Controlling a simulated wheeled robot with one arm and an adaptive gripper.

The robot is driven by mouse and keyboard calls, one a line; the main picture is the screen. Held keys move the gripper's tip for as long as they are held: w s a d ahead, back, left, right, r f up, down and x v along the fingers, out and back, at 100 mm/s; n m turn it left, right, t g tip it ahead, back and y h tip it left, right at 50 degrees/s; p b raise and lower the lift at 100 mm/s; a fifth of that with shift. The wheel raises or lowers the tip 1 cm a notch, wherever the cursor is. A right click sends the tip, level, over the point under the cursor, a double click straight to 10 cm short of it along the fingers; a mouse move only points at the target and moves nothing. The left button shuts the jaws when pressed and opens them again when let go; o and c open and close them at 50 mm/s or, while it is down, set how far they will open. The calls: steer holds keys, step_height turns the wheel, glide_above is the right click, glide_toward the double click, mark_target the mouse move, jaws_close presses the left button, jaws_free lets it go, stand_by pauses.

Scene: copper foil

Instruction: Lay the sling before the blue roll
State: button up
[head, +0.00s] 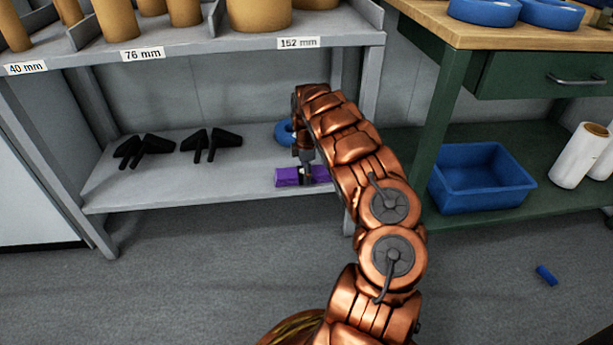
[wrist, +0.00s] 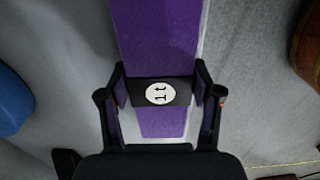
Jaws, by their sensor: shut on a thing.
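The sling (head: 288,177) is a folded purple strap at the front of the lower shelf. In the wrist view the purple sling (wrist: 160,35) runs between my fingers, with a black band marked "1 t" around it. My gripper (head: 307,172) is shut on the sling at this band, one finger on each side (wrist: 160,92). Whether the sling rests on the shelf or hangs just above it, I cannot tell. The blue roll (head: 283,133) lies behind the sling on the same shelf, partly hidden by my arm. Its edge shows at the left of the wrist view (wrist: 13,102).
The lower shelf (head: 225,185) holds black brackets (head: 145,149) to the left, with bare room between them and the sling. Cardboard tubes stand on the upper shelf. A blue bin (head: 481,180) and white rolls (head: 580,155) stand right. A small blue piece (head: 546,274) lies on the floor.

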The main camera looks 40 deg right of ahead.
stand_by(0.3)
steer(key=o, duration=1.6)
steer(key=shift+f, duration=0.15)
steer(key=shift+c, duration=0.2)
step_height(320, 180, up, 8)
steer(key=p, duration=0.3)
steer(key=shift+f, duration=0.1)
